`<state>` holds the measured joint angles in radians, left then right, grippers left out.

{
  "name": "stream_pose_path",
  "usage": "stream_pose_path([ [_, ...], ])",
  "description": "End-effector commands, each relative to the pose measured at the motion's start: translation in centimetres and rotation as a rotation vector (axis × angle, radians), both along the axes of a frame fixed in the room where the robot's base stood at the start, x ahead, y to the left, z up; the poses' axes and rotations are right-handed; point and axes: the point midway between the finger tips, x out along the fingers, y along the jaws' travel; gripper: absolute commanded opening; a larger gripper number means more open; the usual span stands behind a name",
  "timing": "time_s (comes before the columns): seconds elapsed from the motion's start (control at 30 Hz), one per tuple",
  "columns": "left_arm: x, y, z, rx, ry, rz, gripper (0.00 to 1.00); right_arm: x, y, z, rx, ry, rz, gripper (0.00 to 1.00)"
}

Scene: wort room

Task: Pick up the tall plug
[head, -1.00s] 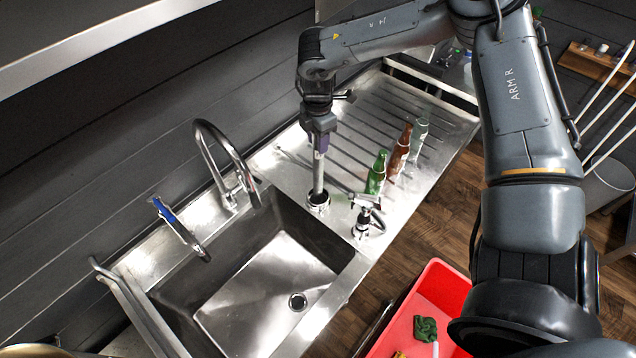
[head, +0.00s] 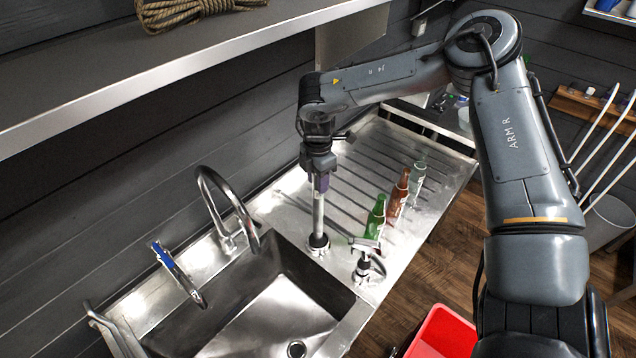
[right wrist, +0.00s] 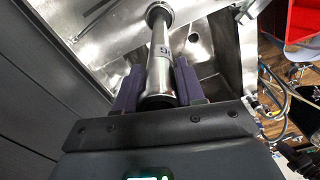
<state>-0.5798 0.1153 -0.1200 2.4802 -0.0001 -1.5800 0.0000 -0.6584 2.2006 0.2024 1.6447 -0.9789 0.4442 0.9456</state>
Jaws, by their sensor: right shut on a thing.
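The tall plug (head: 318,215) is an upright steel tube near the back right corner of the sink (head: 268,320). Its lower end is at a round dark-and-steel ring (head: 318,245) on the counter; I cannot tell how deep it sits there. My right gripper (head: 320,182) is shut on the upper part of the plug from above. In the right wrist view, the purple fingers (right wrist: 160,86) press on both sides of the tube (right wrist: 158,52), which runs away to a wider collar. My left gripper is not in view.
A spray fitting (head: 364,262) stands close right of the plug. A curved tap (head: 228,200) is left. A red crate (head: 445,335) is below.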

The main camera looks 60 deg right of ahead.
Motion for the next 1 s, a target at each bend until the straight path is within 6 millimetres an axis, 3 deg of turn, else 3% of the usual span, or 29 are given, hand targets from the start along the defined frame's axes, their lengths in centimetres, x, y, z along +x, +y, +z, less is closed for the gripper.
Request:
stream_pose_path([
  [0.23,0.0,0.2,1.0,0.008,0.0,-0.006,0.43,0.0,0.0,2.2,0.0,-0.003,0.001,0.0],
  [0.43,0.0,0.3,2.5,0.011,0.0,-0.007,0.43,-1.5,-0.7,3.3,0.0,-0.004,-0.001,0.0],
  [0.77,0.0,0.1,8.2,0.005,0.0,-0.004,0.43,-6.0,-2.7,7.0,0.004,-0.006,-0.002,0.0],
  [1.0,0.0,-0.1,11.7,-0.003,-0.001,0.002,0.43,-8.5,-3.7,8.2,0.003,-0.003,0.0,0.0],
])
